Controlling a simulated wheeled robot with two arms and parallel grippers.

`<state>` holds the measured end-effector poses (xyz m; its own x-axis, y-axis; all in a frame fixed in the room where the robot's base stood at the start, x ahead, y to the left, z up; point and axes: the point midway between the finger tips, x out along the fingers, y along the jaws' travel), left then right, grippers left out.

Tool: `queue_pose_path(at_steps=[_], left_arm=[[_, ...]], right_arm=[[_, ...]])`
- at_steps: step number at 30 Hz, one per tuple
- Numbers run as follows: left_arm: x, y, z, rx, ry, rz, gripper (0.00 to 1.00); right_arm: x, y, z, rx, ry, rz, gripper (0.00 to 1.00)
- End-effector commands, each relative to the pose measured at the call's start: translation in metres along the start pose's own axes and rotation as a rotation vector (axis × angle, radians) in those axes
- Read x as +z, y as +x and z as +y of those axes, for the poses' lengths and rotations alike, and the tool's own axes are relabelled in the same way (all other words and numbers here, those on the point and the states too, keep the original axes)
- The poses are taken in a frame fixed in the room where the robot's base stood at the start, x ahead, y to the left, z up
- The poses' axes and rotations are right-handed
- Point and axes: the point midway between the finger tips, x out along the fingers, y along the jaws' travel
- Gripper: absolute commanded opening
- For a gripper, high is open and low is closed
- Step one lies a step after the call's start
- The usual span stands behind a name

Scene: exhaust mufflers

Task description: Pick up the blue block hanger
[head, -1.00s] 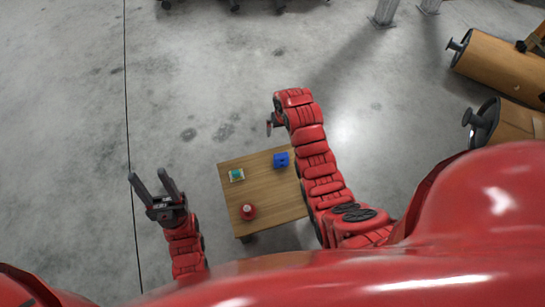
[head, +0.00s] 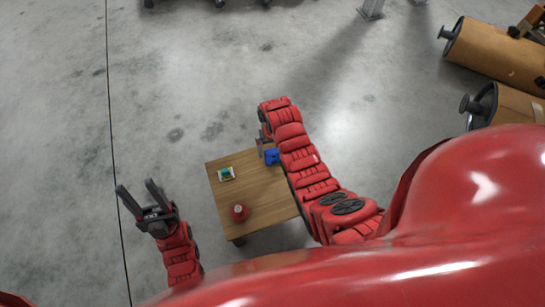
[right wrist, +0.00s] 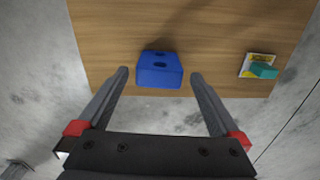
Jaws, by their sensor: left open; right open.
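The blue block hanger (head: 272,157) sits on the wooden table near its far right edge. My left gripper (head: 137,192) is open and empty, off the table's left side.
The wooden table (head: 240,191) also holds a green item on a pale base (head: 226,174) and a round red object (head: 239,212). Large brown cylinders (head: 495,52) lie on the floor at the upper right. The grey floor around the table is mostly clear.

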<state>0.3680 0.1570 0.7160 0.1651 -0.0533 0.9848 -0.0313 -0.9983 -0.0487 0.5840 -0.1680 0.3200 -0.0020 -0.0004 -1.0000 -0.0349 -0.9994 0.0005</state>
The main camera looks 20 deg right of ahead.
Motion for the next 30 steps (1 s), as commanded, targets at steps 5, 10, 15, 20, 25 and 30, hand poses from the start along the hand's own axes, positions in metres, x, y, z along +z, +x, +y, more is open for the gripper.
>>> queue_pose_path(at_steps=[5, 10, 15, 20, 25, 30], left_arm=[[0.002, -0.011, 0.001, 0.000, 0.000, 0.000, 0.50], [0.004, -0.021, 0.001, 0.000, 0.000, 0.000, 0.50], [0.004, -0.021, 0.001, 0.000, 0.000, 0.000, 0.50], [0.004, -0.021, 0.001, 0.000, 0.000, 0.000, 0.50], [0.004, -0.021, 0.001, 0.000, 0.000, 0.000, 0.50], [0.004, -0.021, 0.001, 0.000, 0.000, 0.000, 0.50]], right_arm=[[-0.001, 0.020, 0.001, 0.000, -0.001, -0.001, 1.00], [-0.001, 0.047, 0.001, 0.000, 0.000, -0.004, 1.00], [-0.003, 0.051, 0.001, 0.000, 0.000, 0.003, 1.00], [-0.003, 0.051, 0.001, 0.000, 0.000, 0.003, 0.89], [-0.003, 0.051, 0.001, 0.000, 0.000, 0.003, 0.59], [-0.003, 0.051, 0.001, 0.000, 0.000, 0.002, 0.28]])
